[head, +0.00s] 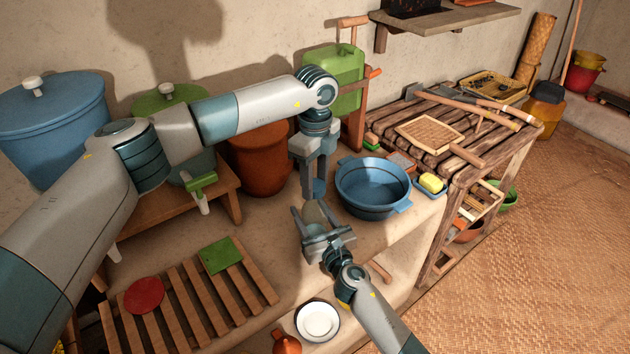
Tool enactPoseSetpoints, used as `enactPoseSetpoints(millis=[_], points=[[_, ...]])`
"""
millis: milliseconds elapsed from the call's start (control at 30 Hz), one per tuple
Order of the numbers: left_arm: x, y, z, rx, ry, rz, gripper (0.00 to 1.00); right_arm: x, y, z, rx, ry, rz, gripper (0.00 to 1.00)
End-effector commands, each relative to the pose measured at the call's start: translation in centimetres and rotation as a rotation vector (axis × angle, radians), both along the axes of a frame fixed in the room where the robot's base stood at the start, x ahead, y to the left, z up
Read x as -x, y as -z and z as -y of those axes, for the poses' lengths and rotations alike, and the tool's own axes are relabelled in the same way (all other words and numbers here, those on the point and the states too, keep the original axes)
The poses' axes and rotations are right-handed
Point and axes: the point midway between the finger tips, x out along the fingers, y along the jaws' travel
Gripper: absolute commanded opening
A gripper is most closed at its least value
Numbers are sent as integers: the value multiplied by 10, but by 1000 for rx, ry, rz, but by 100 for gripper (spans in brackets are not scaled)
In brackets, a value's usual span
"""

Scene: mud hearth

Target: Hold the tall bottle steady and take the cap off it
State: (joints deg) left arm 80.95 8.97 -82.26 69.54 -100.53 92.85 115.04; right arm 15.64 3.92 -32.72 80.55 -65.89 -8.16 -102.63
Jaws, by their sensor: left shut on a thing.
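My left gripper (314,186) points straight down above the counter. It is shut on a small blue-grey piece (319,188) that looks like the cap of the tall bottle. Below it a narrow grey-tan part, likely the bottle's body (314,213), shows upright between the fingers of my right gripper (318,213). The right gripper reaches in from the lower right with its fingers on either side of this part. Whether they touch it I cannot tell. Most of the bottle is hidden by the two grippers, and I cannot tell if cap and bottle are apart.
A blue basin (373,190) stands close on the right, with a yellow sponge (431,183) beyond it. A terracotta pot (262,160) and green jerrycan (338,75) stand behind. A slatted rack (188,300) lies at left. A white plate (318,320) and orange jug (286,343) are in front.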

Motion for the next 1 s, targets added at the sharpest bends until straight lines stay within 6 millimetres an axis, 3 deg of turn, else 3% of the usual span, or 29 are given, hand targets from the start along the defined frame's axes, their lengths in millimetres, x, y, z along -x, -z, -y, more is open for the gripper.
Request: enactPoseSetpoints(millis=[1000], points=[[0, -21, 0, 0, 0, 0, 13, 0, 0, 0, -1, 0, -1, 0]])
